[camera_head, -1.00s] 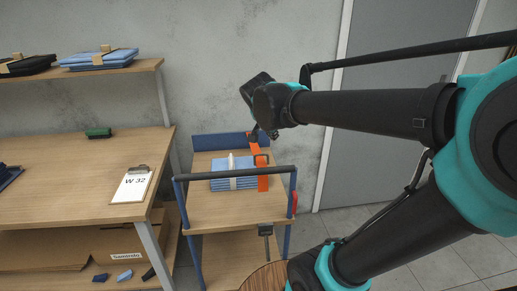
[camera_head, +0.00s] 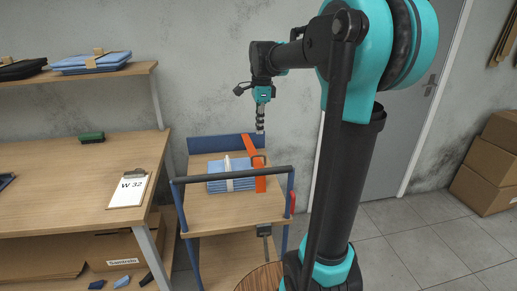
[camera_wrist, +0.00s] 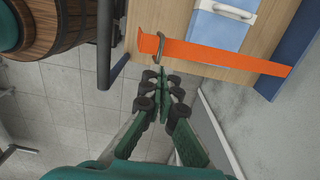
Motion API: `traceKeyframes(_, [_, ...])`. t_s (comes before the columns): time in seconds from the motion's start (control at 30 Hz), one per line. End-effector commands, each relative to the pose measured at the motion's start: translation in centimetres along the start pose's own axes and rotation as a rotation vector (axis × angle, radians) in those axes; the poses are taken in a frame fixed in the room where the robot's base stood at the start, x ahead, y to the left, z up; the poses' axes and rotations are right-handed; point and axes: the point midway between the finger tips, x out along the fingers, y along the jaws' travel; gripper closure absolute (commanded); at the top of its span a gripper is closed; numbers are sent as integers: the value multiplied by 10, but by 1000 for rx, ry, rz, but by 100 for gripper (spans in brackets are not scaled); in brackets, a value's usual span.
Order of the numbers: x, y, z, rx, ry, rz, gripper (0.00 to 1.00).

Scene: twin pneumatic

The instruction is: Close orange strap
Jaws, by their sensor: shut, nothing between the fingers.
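The orange strap (camera_head: 260,180) runs over the cart's upper shelf, to the right of the folded blue cloth (camera_head: 228,173), and up towards the blue back panel. My gripper (camera_head: 260,130) points down above the back of the cart. In the wrist view its fingertips (camera_wrist: 163,80) are together and empty, apart from the strap and beyond the shelf edge.
The cart has a dark push bar (camera_head: 232,174) at its front and a red handle (camera_head: 293,202) on its right side. A workbench (camera_head: 75,185) with a clipboard (camera_head: 128,188) stands to the left.

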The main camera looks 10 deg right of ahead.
Motion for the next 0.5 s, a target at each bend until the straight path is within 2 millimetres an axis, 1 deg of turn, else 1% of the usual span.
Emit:
traceKeyframes(0.03, [11,0,0,0,0,0,100])
traceKeyframes(0.1, [25,0,0,-1,0,0,100])
traceKeyframes(0.3, [60,0,0,-1,1,-1,100])
traceKeyframes(0.4, [73,0,0,-1,1,-1,100])
traceKeyframes(0.5, [81,0,0,-1,1,-1,100])
